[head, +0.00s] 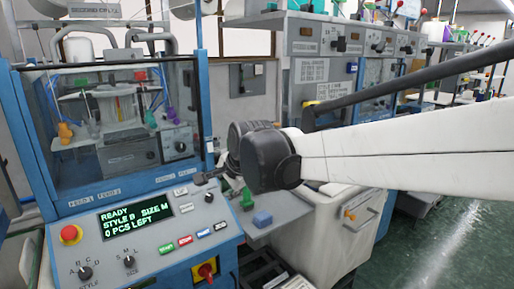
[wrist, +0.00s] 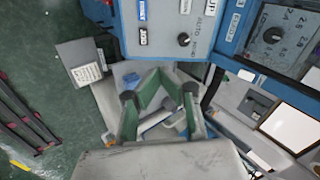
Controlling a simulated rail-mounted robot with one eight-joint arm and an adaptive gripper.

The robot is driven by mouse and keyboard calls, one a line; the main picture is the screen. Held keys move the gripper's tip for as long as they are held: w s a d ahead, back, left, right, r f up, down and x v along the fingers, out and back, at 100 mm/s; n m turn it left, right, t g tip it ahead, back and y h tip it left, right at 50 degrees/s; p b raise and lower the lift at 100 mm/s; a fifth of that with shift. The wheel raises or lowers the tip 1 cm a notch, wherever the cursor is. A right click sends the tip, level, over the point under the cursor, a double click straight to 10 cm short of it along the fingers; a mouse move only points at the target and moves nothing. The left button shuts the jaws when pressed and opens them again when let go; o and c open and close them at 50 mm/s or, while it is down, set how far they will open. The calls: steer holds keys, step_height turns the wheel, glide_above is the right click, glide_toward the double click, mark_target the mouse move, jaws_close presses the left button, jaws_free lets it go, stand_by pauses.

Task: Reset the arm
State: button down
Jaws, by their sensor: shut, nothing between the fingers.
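My gripper (wrist: 160,74) shows in the wrist view with its green-padded fingers angled inward and their tips together. It is shut and holds nothing. In the head view my white arm reaches in from the right, and its dark wrist joint hides part of the scene behind it. A small dark end of my arm shows just above the right edge of the blue machine's control panel (head: 150,225). The panel's display (head: 135,216) reads READY, STYLE B, SIZE M, 0 PCS LEFT.
A red knob (head: 71,234) and a red-yellow switch (head: 205,271) are on the machine's front. A blue block (head: 262,219) lies on a ledge right of the panel. A white cabinet (head: 335,235) stands further right. Green floor (head: 455,245) is open at the right.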

steer(key=s+d+f+n+h, duration=0.1)
steer(key=s+d+f+n, duration=0.1)
steer(key=s+d, duration=0.6)
steer(key=s+d+f+n+h, duration=0.1)
steer(key=s+d+f+n, duration=0.1)
steer(key=s+d, duration=0.7)
steer(key=s+d+f+n+h, duration=0.2)
steer(key=s+d+n, duration=0.2)
steer(key=s+d, duration=0.5)
steer(key=d, duration=0.3)
steer(key=shift+s+d+f+n, duration=0.25)
steer(key=shift+d+n, duration=0.05)
steer(key=shift+d, duration=0.05)
steer(key=shift+t, duration=0.3)
